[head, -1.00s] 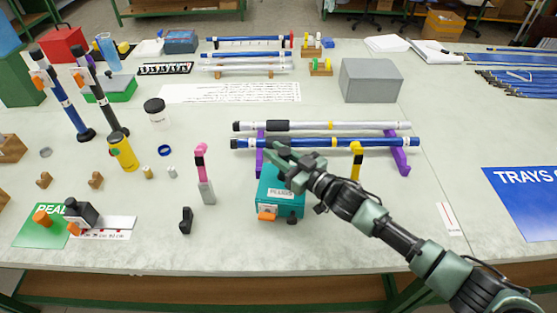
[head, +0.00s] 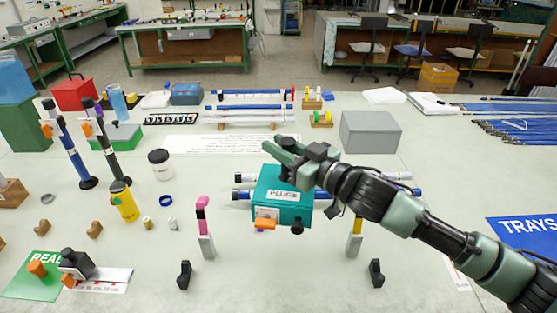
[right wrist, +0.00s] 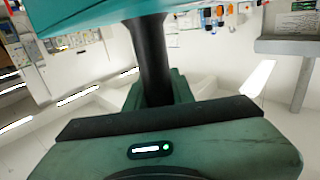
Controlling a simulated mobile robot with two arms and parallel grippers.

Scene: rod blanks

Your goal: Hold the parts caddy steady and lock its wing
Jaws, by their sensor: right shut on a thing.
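The parts caddy is a teal box (head: 290,212) with a white PLUGS label. It is in the middle of the head view, above the table in front of the two rods. An orange wing (head: 265,224) and a black knob (head: 297,228) show low on its front; whether the wing is locked I cannot tell. My right gripper (head: 295,156) is shut on the caddy at its top; the fingers hide the grip point. In the right wrist view, the teal caddy (right wrist: 90,14) fills the top edge, with a dark post (right wrist: 152,60) below it. My left gripper is out of view.
Two tool stands, pink-topped (head: 204,225) and yellow-topped (head: 355,235), flank the space below the caddy. A yellow bottle (head: 124,203) stands at left, a grey box (head: 370,133) behind. The front middle of the table is clear.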

